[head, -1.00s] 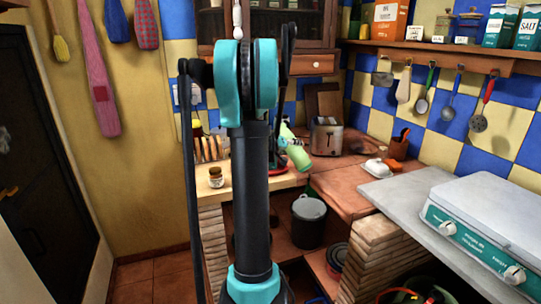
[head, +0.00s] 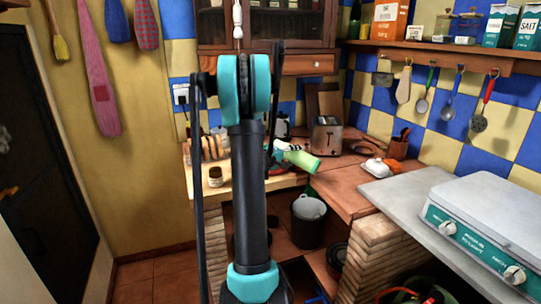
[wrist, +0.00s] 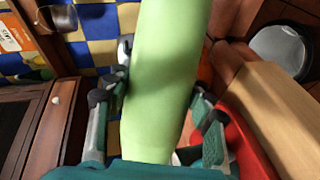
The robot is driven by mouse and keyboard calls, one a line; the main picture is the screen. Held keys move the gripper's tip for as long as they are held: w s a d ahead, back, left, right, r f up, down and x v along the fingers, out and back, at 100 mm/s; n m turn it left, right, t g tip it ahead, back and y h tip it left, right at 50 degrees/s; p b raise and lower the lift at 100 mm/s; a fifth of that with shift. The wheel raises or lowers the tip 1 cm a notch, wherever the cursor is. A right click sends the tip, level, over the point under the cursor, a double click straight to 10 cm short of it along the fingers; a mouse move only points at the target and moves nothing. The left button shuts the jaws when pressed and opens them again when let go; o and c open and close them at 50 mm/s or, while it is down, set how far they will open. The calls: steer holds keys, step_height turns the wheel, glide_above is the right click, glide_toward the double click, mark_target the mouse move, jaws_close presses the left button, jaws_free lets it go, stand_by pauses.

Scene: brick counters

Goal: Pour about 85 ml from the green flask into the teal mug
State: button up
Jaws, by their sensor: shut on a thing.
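The green flask (head: 300,160) is held tilted far over, close to lying level, above the wooden counter just right of my arm in the head view. My gripper (head: 274,154) is shut on it and partly hidden behind my arm. In the wrist view the flask (wrist: 165,75) fills the middle, between the two fingers of my gripper (wrist: 160,105). The flask's mouth is hidden. I cannot make out the teal mug in either view; my arm covers part of the counter.
A small jar (head: 215,176) stands on the counter's left front. A toaster (head: 327,136) stands behind the flask to the right. A white butter dish (head: 376,167) is further right. A grey bin (head: 307,218) stands below. A red object (wrist: 225,135) lies beneath the gripper.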

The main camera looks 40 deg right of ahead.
steer(key=shift+w+a+r+n, duration=0.1)
steer(key=shift+w+r+n, duration=0.2)
steer(key=shift+r+n, duration=0.25)
steer(key=shift+w+r+n+h, duration=0.1)
steer(key=shift+r+n+h, duration=0.6)
steer(key=shift+r, duration=0.3)
stand_by(0.9)
steer(key=shift+s+r, duration=0.1)
steer(key=shift+s, duration=0.2)
steer(key=shift+w+r+n+g, duration=0.1)
steer(key=shift+r+n+g, duration=0.25)
steer(key=shift+n+g, duration=0.1)
stand_by(1.7)
